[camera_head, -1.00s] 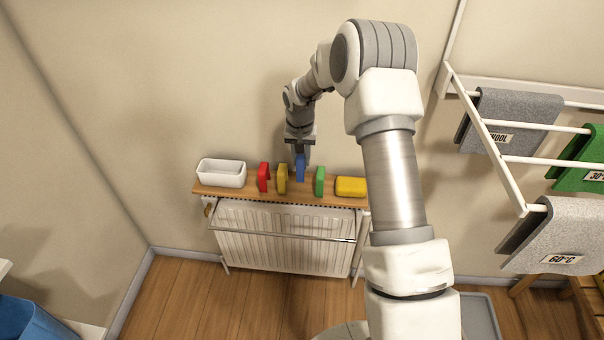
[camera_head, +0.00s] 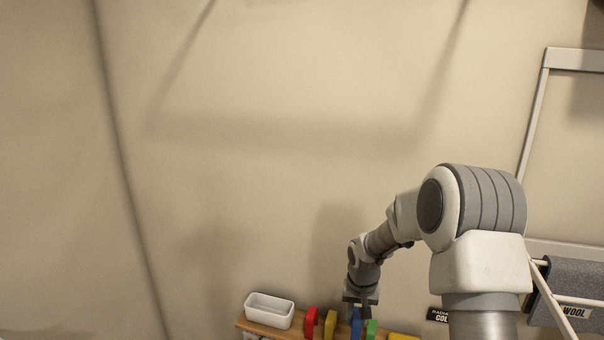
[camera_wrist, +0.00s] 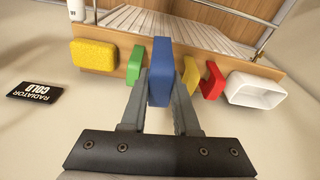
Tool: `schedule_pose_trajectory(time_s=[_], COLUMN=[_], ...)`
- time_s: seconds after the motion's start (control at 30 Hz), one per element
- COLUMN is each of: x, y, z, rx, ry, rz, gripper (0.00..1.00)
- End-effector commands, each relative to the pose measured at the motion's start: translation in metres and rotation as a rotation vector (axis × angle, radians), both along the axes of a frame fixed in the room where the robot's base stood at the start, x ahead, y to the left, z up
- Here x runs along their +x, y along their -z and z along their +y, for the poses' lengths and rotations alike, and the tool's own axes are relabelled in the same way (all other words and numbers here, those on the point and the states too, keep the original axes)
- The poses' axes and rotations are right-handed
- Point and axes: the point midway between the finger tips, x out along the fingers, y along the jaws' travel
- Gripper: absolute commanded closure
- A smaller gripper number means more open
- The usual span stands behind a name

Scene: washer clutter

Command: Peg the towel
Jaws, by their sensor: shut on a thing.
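My gripper (camera_wrist: 160,82) is shut on a blue peg (camera_wrist: 160,60), with one finger on each side of it. The head view also shows my gripper (camera_head: 357,306) and the blue peg (camera_head: 356,322) among the other pegs at the wooden shelf (camera_head: 246,325). I cannot tell whether the peg touches the shelf. A green peg (camera_wrist: 135,65) is on one side of it; yellow (camera_wrist: 190,73) and red (camera_wrist: 211,80) pegs are on the other. A grey towel labelled "WOOL" (camera_head: 575,285) hangs on the drying rack at the far right, partly cut off. Other towels are out of view.
A white tray (camera_head: 269,310) stands at the shelf's left end. A yellow sponge-like block (camera_wrist: 94,55) lies beyond the green peg. A black "RADIATOR COLD" sign (camera_wrist: 35,90) is on the wall. The wall above the shelf is clear. A white rack bar (camera_head: 548,300) juts out at right.

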Motion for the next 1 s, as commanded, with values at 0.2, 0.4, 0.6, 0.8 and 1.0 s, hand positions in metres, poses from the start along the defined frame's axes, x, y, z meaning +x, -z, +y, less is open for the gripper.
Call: schedule_pose_trajectory(time_s=[0.2,0.4,0.6,0.8,1.0], x=[-0.062,-0.101,-0.116,-0.116,-0.116], y=[-0.024,-0.033,-0.035,-0.035,-0.035], z=[0.0,0.001,0.001,0.001,0.002], rx=[-0.002,-0.005,-0.006,-0.007,-0.007], ry=[-0.1,-0.162,-0.183,-0.184,-0.184], rz=[0.001,0.0,0.0,0.0,0.0], gripper=[1.0,1.0,1.0,1.0,1.0])
